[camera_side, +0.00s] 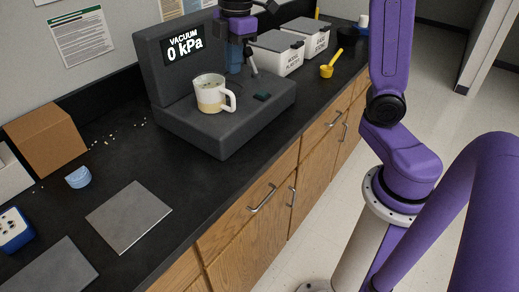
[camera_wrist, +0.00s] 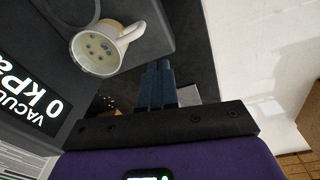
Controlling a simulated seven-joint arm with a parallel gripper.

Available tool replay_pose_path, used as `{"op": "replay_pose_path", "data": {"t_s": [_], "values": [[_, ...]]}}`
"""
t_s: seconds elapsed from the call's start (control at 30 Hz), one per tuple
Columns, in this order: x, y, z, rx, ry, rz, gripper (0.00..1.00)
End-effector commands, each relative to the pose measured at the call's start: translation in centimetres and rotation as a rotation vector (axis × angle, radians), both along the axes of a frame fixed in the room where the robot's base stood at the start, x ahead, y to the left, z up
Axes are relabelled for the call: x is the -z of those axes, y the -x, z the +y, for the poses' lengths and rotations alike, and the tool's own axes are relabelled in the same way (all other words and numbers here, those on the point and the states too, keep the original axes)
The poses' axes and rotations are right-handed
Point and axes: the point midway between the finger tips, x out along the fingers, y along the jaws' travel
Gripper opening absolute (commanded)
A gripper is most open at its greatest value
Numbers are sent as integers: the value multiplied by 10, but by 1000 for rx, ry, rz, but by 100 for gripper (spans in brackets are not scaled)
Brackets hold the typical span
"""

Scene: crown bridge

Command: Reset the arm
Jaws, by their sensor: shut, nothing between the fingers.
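My gripper (camera_side: 234,68) is over the dark grey vacuum unit (camera_side: 206,130) on the counter, behind and to the right of the mug in the side view. Its blue fingers (camera_wrist: 158,80) are together and empty in the wrist view. A white mug (camera_side: 211,93) with a beige lower part stands upright on the unit's base, apart from the fingers. The wrist view looks down into the mug (camera_wrist: 97,50), which holds pale contents with darker spots. The unit's display (camera_side: 184,45) reads "VACUUM 0 kPa".
Nearer are a cardboard box (camera_side: 45,138), a light blue piece (camera_side: 78,177), a grey plate (camera_side: 129,216) and small pale crumbs. The counter's front edge runs along the drawers.

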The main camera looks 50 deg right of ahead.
Motion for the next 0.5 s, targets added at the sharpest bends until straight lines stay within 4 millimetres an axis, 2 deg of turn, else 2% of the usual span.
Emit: {"op": "replay_pose_path", "data": {"t_s": [0.03,0.1,0.23,0.37,0.5], "values": [[5,20,11,7,-1,7,0],[13,45,23,29,-2,16,0],[29,92,38,71,-3,29,0],[46,141,44,111,0,42,0],[65,191,39,155,5,52,0]]}}
